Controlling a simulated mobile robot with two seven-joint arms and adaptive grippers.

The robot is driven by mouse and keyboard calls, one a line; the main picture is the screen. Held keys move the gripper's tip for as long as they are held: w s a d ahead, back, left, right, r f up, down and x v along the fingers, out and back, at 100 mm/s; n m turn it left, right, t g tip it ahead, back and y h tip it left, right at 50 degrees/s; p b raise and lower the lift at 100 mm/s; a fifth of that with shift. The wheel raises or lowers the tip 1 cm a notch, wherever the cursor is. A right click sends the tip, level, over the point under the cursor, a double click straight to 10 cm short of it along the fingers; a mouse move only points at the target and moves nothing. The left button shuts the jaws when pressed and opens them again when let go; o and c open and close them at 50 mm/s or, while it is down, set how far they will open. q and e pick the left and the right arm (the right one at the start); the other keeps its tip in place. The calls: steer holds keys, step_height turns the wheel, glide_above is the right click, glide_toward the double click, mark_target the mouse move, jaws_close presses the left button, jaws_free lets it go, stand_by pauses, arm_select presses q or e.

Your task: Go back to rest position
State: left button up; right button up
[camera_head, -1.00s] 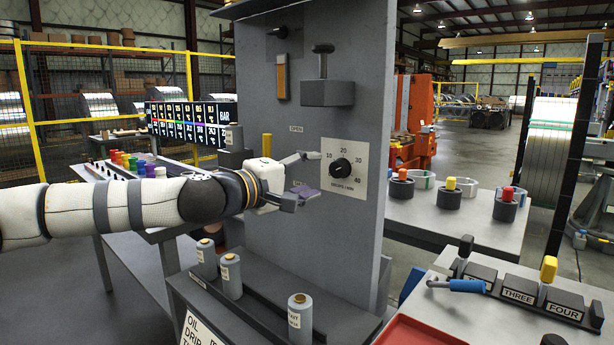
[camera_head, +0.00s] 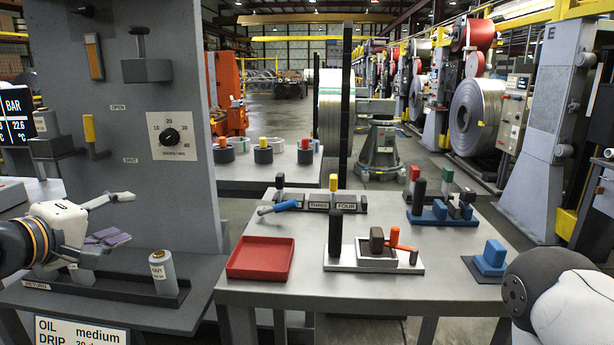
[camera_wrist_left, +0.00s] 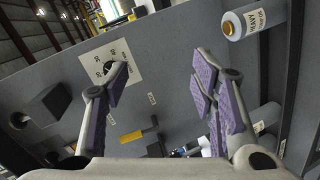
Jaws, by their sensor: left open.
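My left gripper (camera_head: 122,218) is at the left of the head view, in front of the grey panel (camera_head: 190,200). Its fingers are spread with nothing between them. It is below and left of the dial (camera_head: 170,136) and apart from it. In the left wrist view the open purple-padded fingers (camera_wrist_left: 160,78) frame bare panel, with the dial behind the left fingertip. My right arm (camera_head: 570,300) shows only as a white and dark link at the lower right; its gripper is out of view.
A grey bottle (camera_head: 162,268) stands in the tray below the panel, close to my left gripper. A yellow-handled valve (camera_head: 89,128) is on the panel. The table at right holds a red tray (camera_head: 261,258), a blue-handled lever (camera_head: 280,206) and several block fixtures.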

arm_select(q)
steer(key=s+d+f+m+g, duration=0.1)
steer(key=d+f+g, duration=0.15)
steer(key=f, duration=0.45)
steer(key=s+d+f+m+g, duration=0.1)
steer(key=d+f+m, duration=0.15)
steer(key=f, duration=0.35)
steer(key=s+d+f+m+g, duration=0.2)
steer(key=s+d+f+g, duration=0.25)
steer(key=s+f, duration=0.7)
steer(key=s+f+m+g+y, duration=0.1)
steer(key=s+f+m+g, duration=0.2)
steer(key=s+f, duration=0.4)
steer(key=s+d+f+m+g+y, duration=0.1)
steer(key=s+f+m+g, duration=0.2)
steer(key=s, duration=1.8)
step_height(320, 180, down, 4)
steer(key=shift+d+r+m+g, duration=0.1)
steer(key=shift+d+m+g, duration=0.2)
steer(key=shift+g, duration=0.8)
steer(key=shift+a, duration=0.1)
